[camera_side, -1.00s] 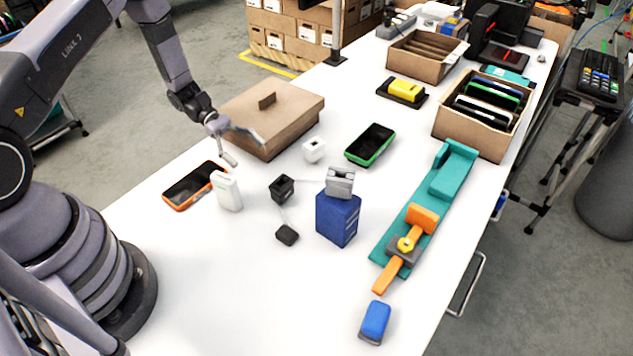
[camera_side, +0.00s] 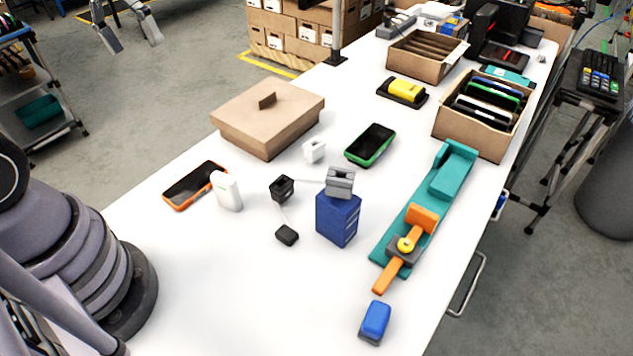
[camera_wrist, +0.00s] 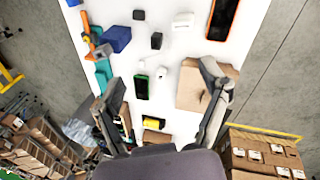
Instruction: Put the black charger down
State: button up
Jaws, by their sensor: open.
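The black charger (camera_side: 281,187) is a small black cube on the white table, left of a blue box, in the side view. A thin pale cord runs near it, and a flat black piece (camera_side: 287,235) lies just in front. In the wrist view the black charger (camera_wrist: 156,41) sits at the upper middle, with the flat black piece (camera_wrist: 138,14) above it. My gripper (camera_side: 137,45) is high at the top left of the side view, well away from the charger. In the wrist view my gripper (camera_wrist: 165,78) has its fingers spread wide with nothing held between them.
Around the charger stand a blue box (camera_side: 337,222) with a grey piece on top, a white bottle-like case (camera_side: 227,192), an orange-edged phone (camera_side: 193,187) and a white cube (camera_side: 314,151). A closed carton (camera_side: 238,118) and green phone (camera_side: 370,146) lie behind.

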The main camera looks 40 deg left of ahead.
jog(key=s+a+r+m+t+y, duration=0.2)
jog(key=s+r+m+t, duration=0.1)
jog(key=s, duration=0.4)
jog(key=shift+s+r+m+t+y, duration=0.2)
jog(key=shift+s+m+t+y, duration=0.1)
jog(key=shift+t, duration=0.4)
